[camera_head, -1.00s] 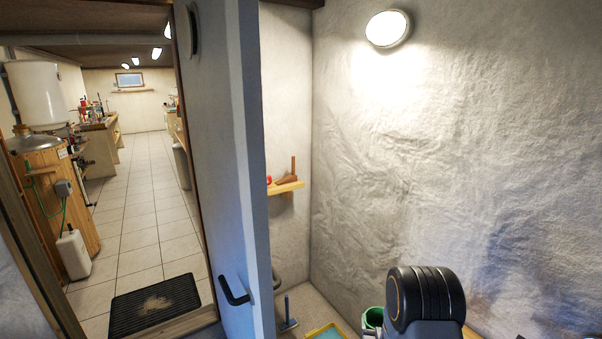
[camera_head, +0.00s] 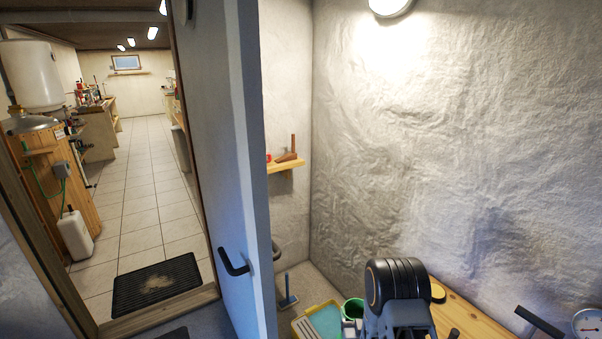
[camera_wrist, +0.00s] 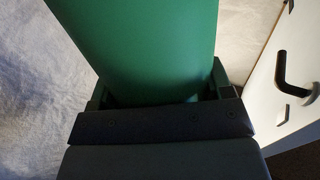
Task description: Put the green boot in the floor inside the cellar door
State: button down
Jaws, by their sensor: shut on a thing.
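The green boot (camera_wrist: 140,45) fills the top middle of the wrist view as a smooth green shaft. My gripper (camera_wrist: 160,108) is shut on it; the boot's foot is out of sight. In the head view a round green rim (camera_head: 352,308) beside my arm seems to be the boot's top. The cellar door (camera_head: 222,130) stands open, with a black handle (camera_head: 233,264). Through the doorway at left is a light tiled floor (camera_head: 140,215), with a dark mat (camera_head: 157,284) just inside the wooden sill (camera_head: 165,311). My arm is right of the door.
A wood-clad tank (camera_head: 75,175) and a white canister (camera_head: 74,235) line the doorway's left side. A yellow-edged tray (camera_head: 318,320) and a wooden bench (camera_head: 475,318) lie near my arm. The middle of the tiled floor is clear.

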notch_tip(320, 180, down, 30)
jog(key=b, duration=2.9)
jog(key=s+r+p, duration=0.1)
jog(key=r+p, duration=0.6)
jog(key=r, duration=0.1)
jog(key=s+r+p, duration=0.1)
jog(key=r+p, duration=0.7)
jog(key=s+r+p, duration=0.2)
jog(key=r+p, duration=0.6)
jog(key=r, duration=0.1)
